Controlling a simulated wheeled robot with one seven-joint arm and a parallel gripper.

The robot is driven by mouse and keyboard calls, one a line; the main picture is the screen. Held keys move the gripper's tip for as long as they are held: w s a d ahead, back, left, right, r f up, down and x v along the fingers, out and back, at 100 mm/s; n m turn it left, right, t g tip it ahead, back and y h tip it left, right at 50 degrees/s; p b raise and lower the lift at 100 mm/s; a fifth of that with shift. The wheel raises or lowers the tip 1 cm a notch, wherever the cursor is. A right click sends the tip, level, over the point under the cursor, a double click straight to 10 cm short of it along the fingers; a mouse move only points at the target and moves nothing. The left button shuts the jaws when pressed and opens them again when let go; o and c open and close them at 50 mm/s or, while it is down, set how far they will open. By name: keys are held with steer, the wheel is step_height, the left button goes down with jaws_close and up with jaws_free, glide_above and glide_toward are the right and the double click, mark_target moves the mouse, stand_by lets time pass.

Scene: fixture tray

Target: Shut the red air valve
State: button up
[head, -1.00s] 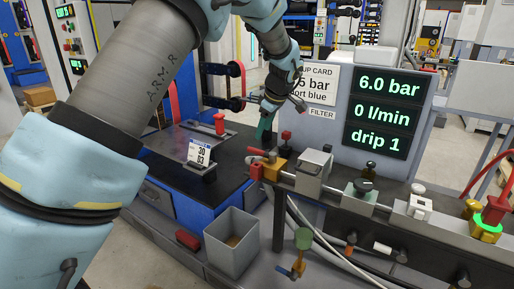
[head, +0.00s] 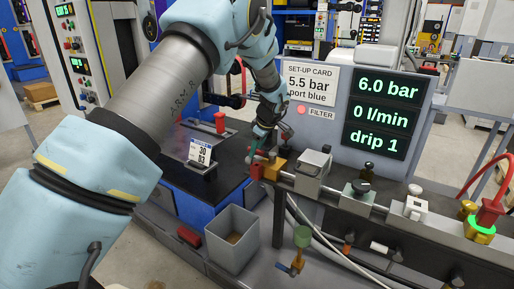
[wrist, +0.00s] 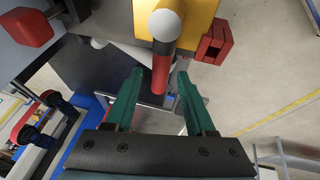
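The air valve is a yellow-orange block (head: 274,169) with a red lever (head: 264,159), at the left end of the grey rail. My gripper (head: 262,146) is just above the lever. Its green fingers (wrist: 160,76) are spread apart, and the lever lies between them in the wrist view. I see a gap on both sides. The gripper partly hides the lever in the head view.
The panel display (head: 386,112) reads 6.0 bar, 0 l/min, drip 1. The set-up card (head: 311,86) reads 5.5 bar, port blue. A grey bin (head: 232,238) stands below. A red handle (head: 220,123) rises behind.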

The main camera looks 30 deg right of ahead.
jaws_close()
stand_by(1.2)
